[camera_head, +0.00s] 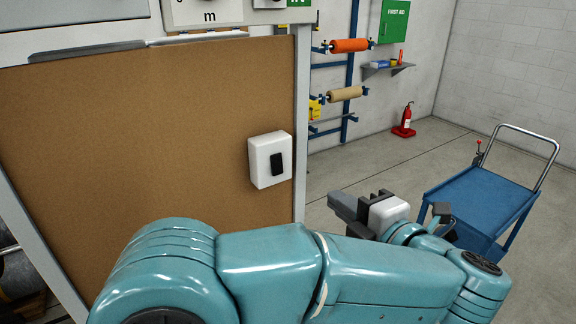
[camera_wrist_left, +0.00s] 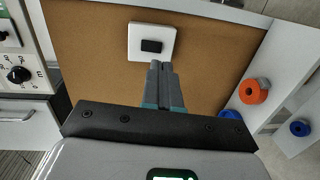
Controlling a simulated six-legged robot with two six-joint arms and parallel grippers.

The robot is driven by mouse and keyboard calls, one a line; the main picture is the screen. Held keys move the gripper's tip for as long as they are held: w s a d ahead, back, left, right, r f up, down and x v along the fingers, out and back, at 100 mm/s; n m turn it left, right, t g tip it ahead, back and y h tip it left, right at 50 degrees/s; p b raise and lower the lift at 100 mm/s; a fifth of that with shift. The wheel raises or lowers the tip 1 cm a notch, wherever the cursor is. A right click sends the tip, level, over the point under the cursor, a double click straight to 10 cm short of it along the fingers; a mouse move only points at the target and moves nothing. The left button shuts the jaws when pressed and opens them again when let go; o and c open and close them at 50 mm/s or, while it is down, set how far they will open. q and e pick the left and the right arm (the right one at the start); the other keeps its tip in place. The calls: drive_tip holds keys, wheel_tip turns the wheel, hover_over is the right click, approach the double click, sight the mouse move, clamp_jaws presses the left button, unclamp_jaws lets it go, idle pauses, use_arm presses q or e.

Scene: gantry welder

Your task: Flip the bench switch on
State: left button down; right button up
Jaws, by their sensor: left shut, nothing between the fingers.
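The bench switch (camera_head: 270,160) is a white box with a black rocker (camera_head: 276,163), mounted on the right part of a brown board. In the left wrist view the switch plate (camera_wrist_left: 152,42) and its dark rocker (camera_wrist_left: 151,46) show just beyond the fingertips. My left gripper (camera_head: 345,207) is to the right of and below the switch in the head view. It also shows in the left wrist view (camera_wrist_left: 156,66), with its fingers together and empty, pointing at the switch. The fingertips appear close to the plate; contact cannot be told. My right gripper is not in view.
The brown board (camera_head: 120,130) fills the left. A blue cart (camera_head: 485,205) stands on the floor at right. A wall rack with an orange roll (camera_head: 350,45), a fire extinguisher (camera_head: 405,118) and a green first aid box (camera_head: 394,20) are behind.

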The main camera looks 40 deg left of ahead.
use_arm(q)
drive_tip(key=shift+s+r+n+g, duration=0.55)
drive_tip(key=shift+s+n+g, duration=0.05)
drive_tip(key=shift+s, duration=0.25)
drive_tip(key=p, duration=0.4)
approach(280, 170)
drive_tip(key=x, duration=0.6)
drive_tip(key=shift+a+r, duration=0.1)
drive_tip(key=shift+a, duration=0.05)
drive_tip(key=shift+w+a, duration=0.1)
drive_tip(key=shift+a, duration=0.15)
drive_tip(key=shift+f, duration=0.2)
